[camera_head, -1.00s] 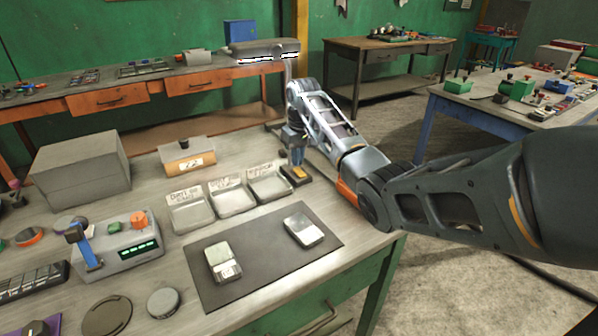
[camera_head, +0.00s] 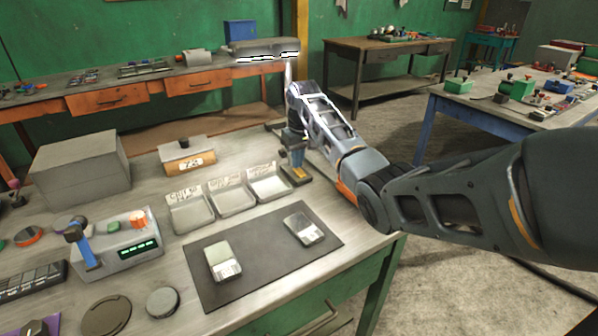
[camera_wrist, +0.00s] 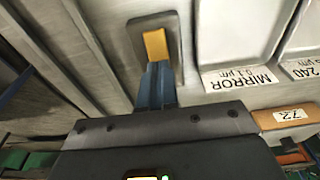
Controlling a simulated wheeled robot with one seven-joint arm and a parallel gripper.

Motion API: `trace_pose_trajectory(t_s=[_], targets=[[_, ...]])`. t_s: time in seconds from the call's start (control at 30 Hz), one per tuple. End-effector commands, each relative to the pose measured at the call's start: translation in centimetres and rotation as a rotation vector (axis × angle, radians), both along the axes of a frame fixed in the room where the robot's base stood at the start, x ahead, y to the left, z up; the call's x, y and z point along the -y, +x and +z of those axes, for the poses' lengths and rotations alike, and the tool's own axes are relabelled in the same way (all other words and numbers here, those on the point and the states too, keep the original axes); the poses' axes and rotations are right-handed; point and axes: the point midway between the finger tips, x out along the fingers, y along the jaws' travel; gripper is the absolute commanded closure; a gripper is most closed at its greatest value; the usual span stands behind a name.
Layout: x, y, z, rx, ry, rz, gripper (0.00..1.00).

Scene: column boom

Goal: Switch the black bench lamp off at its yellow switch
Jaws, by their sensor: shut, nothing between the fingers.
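The bench lamp's long dark grey head (camera_head: 262,48) shows at the back of the bench in the head view, with a bright white strip along its underside. Its post is partly hidden behind my arm. The lamp's base with the yellow switch (camera_head: 299,173) sits at the bench's right side, beyond the trays. The yellow switch also shows in the wrist view (camera_wrist: 155,44), on a grey plate. My gripper (camera_head: 297,163) is shut and empty, pointing down, its blue fingertips (camera_wrist: 157,72) right at the near end of the switch. I cannot tell whether they touch it.
Three labelled clear trays (camera_head: 232,201) stand just left of the switch. A dark mat (camera_head: 265,255) with two small devices lies nearer. A box labelled 72 (camera_head: 187,158) and a large grey box (camera_head: 80,170) stand further left. The bench's right edge is close.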

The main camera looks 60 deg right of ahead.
Motion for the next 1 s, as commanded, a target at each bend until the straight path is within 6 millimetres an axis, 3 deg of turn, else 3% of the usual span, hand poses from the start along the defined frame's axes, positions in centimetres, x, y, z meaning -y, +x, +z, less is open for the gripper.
trace_pose_trajectory(t_s=[0.77,1.0], targets=[[-0.02,0.00,-1.11,-0.001,0.001,0.000,1.00],[-0.07,-0.04,-0.29,-0.003,0.002,0.000,1.00]])
